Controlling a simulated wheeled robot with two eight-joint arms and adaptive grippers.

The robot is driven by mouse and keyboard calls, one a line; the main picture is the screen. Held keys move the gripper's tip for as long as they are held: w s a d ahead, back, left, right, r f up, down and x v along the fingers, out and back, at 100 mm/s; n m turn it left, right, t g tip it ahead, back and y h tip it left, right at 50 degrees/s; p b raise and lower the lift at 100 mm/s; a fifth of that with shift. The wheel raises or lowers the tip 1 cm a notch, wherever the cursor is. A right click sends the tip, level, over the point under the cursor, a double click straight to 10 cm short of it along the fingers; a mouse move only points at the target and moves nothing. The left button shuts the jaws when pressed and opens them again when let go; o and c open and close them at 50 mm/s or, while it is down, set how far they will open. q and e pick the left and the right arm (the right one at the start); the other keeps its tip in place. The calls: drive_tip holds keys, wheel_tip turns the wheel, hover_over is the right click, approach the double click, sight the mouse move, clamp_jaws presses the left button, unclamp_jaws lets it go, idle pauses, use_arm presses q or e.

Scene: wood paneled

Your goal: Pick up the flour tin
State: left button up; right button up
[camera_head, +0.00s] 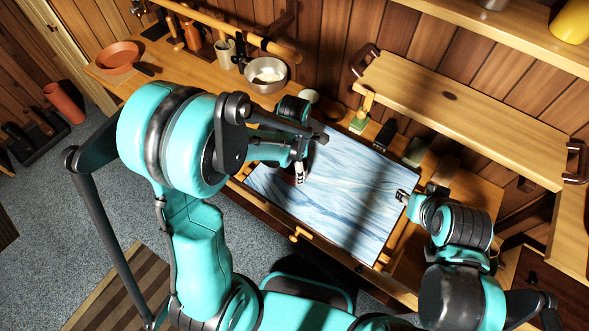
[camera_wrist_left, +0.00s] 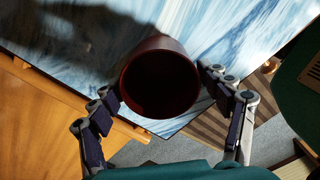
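A dark reddish-brown round container (camera_wrist_left: 160,80) stands on the blue-and-white streaked panel in the left wrist view. Its top looks dark, and no label shows, so I cannot tell for sure that it is the flour tin. My left gripper (camera_wrist_left: 165,92) is open, with one finger on each side of the container; a gap shows on the right, and contact on the left is unclear.
The streaked panel (camera_head: 345,205) covers much of the wooden desk. A metal bowl (camera_head: 266,76), a mug (camera_head: 225,52) and a terracotta pan (camera_head: 118,56) stand at the back left. A raised wooden shelf (camera_head: 460,105) overhangs the back right. Small items line the panel's back edge.

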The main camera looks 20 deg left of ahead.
use_arm(q)
drive_tip(key=c, duration=0.6)
drive_tip(key=shift+r, duration=0.5)
drive_tip(key=r, duration=0.2)
drive_tip(key=d+r+p, duration=0.1)
drive_tip(key=r, duration=0.1)
drive_tip(key=d+r, duration=0.2)
drive_tip(key=d, duration=0.1)
drive_tip(key=d+r+p, duration=0.1)
drive_tip(key=d+r, duration=0.1)
drive_tip(key=d, duration=0.2)
drive_tip(key=d+r, duration=0.2)
drive_tip(key=d, duration=0.1)
drive_tip(key=shift+d, duration=0.35)
drive_tip(key=shift+o, duration=1.4)
drive_tip(key=c, duration=0.3)
